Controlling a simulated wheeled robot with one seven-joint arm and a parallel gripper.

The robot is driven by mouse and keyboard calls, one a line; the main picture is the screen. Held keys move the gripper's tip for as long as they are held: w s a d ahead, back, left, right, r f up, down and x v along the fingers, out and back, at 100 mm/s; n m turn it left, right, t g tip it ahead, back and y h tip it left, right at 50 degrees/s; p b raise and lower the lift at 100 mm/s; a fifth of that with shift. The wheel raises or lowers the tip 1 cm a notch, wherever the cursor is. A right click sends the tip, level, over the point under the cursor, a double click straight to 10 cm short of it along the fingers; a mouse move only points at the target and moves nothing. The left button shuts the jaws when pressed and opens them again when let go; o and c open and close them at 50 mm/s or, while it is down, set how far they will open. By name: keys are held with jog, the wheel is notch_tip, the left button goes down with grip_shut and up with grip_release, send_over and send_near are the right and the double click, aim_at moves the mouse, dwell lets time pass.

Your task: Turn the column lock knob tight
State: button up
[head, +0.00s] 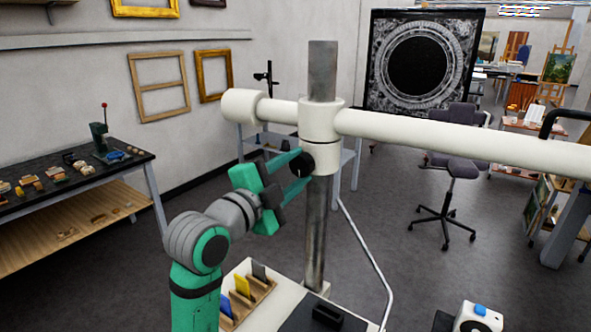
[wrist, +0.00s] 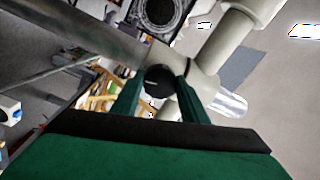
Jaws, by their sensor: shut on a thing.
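The column lock knob (head: 302,165) is black and round and sits on the left side of the white clamp collar (head: 319,124) around the steel column (head: 316,236). My gripper (head: 297,166) reaches it from the left, and its two green fingers are shut on the knob. In the wrist view the knob (wrist: 158,80) lies between the fingertips (wrist: 158,88) and shows a pale line on its face. The column (wrist: 85,30) and the white collar (wrist: 200,82) show behind it. The knob's far side is hidden.
A long white arm (head: 460,143) runs across from the collar to the right. Below stands a white cart top with a wooden rack (head: 250,300) of coloured cards. A workbench (head: 60,190) is at the left and an office chair (head: 450,175) at the right. The floor between is clear.

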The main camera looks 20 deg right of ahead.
jog(key=shift+d, duration=0.1)
jog(key=o, duration=1.1)
jog(key=shift+c, duration=0.2)
jog(key=shift+s+a, duration=0.2)
jog(key=shift+a, duration=0.15)
jog(key=v, duration=1)
